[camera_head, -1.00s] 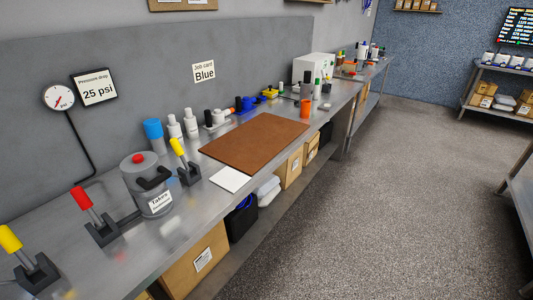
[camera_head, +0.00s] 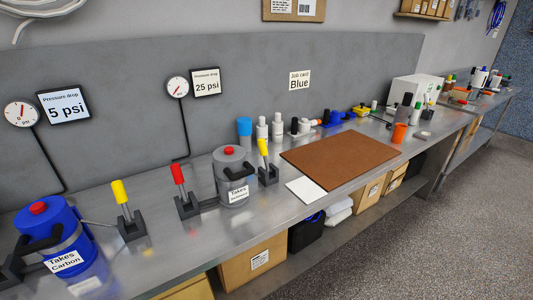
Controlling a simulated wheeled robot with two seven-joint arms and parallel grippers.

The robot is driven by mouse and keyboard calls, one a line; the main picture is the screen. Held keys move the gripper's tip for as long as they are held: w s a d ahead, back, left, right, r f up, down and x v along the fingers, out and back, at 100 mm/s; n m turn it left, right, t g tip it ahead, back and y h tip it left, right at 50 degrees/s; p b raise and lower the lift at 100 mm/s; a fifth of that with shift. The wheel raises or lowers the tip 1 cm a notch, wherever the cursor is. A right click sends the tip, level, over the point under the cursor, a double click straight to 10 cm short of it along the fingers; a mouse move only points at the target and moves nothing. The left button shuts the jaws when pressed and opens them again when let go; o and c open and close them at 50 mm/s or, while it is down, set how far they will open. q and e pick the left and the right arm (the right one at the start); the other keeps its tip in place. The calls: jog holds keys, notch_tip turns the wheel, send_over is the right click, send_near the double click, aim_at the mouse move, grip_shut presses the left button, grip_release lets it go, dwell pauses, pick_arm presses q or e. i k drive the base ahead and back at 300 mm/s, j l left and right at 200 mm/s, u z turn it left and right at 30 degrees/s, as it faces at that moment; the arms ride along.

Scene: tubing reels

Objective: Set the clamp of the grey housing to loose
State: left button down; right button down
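The grey housing (camera_head: 231,176) stands upright on the steel workbench, left of the brown mat. It has a red button on its lid, a black handle and a label whose first word reads "Takes". A red-handled lever (camera_head: 179,186) on a black base stands at its left, joined to it by a dark pipe. A yellow-handled lever (camera_head: 265,160) on a black base stands at its right. A dark band or clamp part appears around the housing by the black handle (camera_head: 240,172); its setting is too small to tell. Neither gripper is in view.
A blue housing (camera_head: 62,235) labelled "Takes Carbon" stands at the left with a yellow-handled lever (camera_head: 123,205) beside it. Gauges with signs for 5 psi (camera_head: 64,105) and 25 psi (camera_head: 206,83) hang behind. The brown mat (camera_head: 338,158) is clear. Open floor (camera_head: 430,230) lies right.

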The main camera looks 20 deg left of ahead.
aim_at(262, 142)
jog(key=i+l+u, duration=0.1)
jog(key=u, duration=0.4)
jog(key=i+l+u, duration=0.1)
jog(key=l, duration=0.25)
jog(key=i+l+u, duration=0.15)
jog(key=i+l, duration=0.15)
jog(key=i+l+u, duration=0.1)
jog(key=l, duration=0.35)
jog(key=i+l+u, duration=0.1)
jog(key=i+l, duration=0.15)
jog(key=l, duration=0.15)
jog(key=i+l+u, duration=0.15)
jog(key=l, duration=0.25)
jog(key=i+l+u, duration=0.1)
jog(key=l, duration=0.3)
jog(key=i+l, duration=0.1)
jog(key=l, duration=0.25)
jog(key=i+l, duration=0.1)
jog(key=l, duration=0.25)
jog(key=i+l, duration=0.1)
jog(key=l, duration=0.25)
